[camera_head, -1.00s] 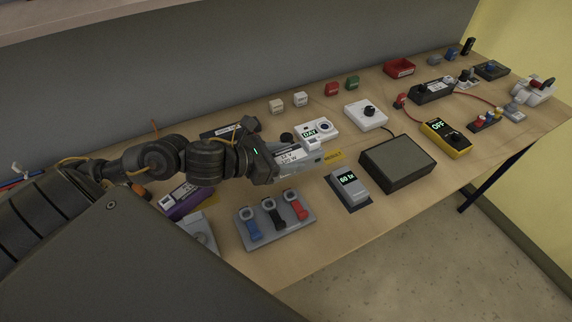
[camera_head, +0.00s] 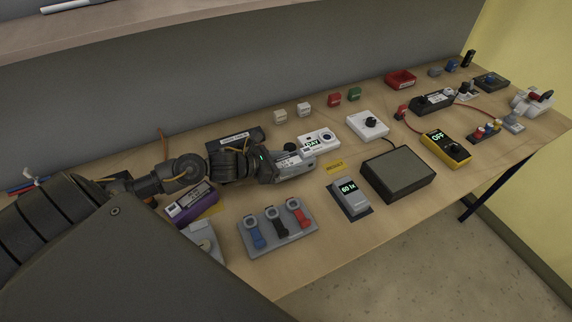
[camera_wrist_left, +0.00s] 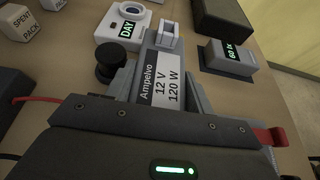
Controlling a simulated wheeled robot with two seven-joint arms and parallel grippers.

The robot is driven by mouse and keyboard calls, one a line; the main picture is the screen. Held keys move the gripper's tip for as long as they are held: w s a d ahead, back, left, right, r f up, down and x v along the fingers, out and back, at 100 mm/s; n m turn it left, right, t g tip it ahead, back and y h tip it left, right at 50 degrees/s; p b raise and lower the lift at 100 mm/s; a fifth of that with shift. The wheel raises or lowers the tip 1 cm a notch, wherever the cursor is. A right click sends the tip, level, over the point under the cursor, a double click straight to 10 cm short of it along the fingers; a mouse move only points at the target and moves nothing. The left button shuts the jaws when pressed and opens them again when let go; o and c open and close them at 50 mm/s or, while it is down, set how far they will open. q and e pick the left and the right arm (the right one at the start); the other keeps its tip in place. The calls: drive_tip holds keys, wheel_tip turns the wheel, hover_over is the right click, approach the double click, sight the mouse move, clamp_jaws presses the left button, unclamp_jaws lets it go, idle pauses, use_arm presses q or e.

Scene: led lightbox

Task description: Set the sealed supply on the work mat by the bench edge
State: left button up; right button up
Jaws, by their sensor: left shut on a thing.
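My left gripper (camera_head: 292,165) is shut on a grey block with a white label (camera_wrist_left: 165,88) reading "Ampelvo 12 V 120 W", which looks like the supply. In the head view it shows only partly, beyond the dark wrist. It lies just in front of the white "DAY" device (camera_head: 318,142); whether it touches the bench is not clear. A dark flat mat (camera_head: 364,211) lies near the front bench edge under the grey "60 lx" meter (camera_head: 349,196). I cannot tell whether this is the work mat. My right gripper is not in view.
A grey rack with blue, black and red clips (camera_head: 278,246) stands at the front edge. A purple box (camera_head: 190,203) is beside my left arm. A dark panel (camera_head: 398,172) and a yellow "OFF" meter (camera_head: 444,148) stand right. A "SPENT PACK" cube (camera_wrist_left: 24,24) shows in the wrist view.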

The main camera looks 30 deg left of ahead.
use_arm(q)
drive_tip(key=shift+f+p, duration=0.3)
drive_tip(key=shift+f, duration=0.5)
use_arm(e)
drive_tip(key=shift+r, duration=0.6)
use_arm(q)
drive_tip(key=shift+f, duration=0.1)
drive_tip(key=o, duration=1.3)
drive_tip(key=shift+s, duration=0.1)
drive_tip(key=shift+c, duration=0.2)
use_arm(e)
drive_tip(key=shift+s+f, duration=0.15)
